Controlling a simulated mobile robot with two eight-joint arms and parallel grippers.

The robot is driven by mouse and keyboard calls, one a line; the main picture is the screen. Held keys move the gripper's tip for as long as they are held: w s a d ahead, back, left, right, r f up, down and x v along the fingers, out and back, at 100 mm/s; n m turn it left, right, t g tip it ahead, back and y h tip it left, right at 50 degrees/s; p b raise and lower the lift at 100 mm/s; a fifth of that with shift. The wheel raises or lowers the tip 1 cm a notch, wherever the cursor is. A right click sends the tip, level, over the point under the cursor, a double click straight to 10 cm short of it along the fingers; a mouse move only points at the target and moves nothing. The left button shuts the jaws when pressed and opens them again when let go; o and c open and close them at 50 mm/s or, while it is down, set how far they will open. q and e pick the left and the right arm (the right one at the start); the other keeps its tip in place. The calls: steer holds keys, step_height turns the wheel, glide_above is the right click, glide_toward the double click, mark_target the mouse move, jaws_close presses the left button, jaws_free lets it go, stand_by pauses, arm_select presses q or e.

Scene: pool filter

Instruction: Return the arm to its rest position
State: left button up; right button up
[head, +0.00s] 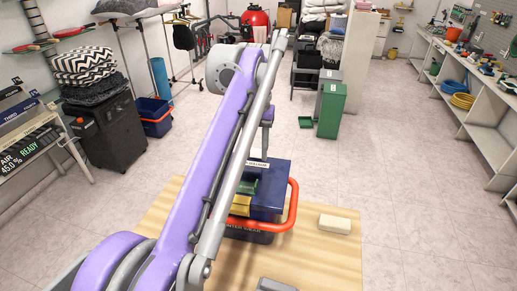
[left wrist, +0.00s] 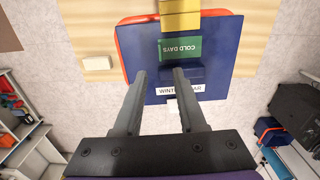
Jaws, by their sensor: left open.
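My left arm crosses the middle of the head view, and its gripper is mostly hidden behind the arm. In the left wrist view my left gripper (left wrist: 160,72) is open, its two grey fingers apart above a dark blue box (left wrist: 140,80). A blue raised part shows between the fingertips; I cannot tell whether they touch it. The box also shows in the head view (head: 268,188), with a red-orange handle (head: 293,205). A green piece marked "COLD DAYS" (left wrist: 180,48) and a yellow piece (left wrist: 180,16) lie on it. My right gripper is not seen.
The box stands on a light wooden table (head: 325,255). A cream block (head: 335,224) lies to its right. A grey object (head: 275,285) is cut off at the bottom edge. A green bin (head: 330,110) stands on the floor beyond, with shelving (head: 490,145) along the right.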

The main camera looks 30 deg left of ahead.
arm_select(q)
steer(key=s+d+f+m+t, duration=0.2)
steer(key=s+d+f, duration=0.4)
steer(key=s+f, duration=0.3)
steer(key=s+d+f+m+t, duration=0.2)
steer(key=s+d+f, duration=0.5)
steer(key=f, duration=0.8)
steer(key=shift+s+t+p, duration=0.4)
steer(key=shift+s+t, duration=0.3)
steer(key=shift+s, duration=0.5)
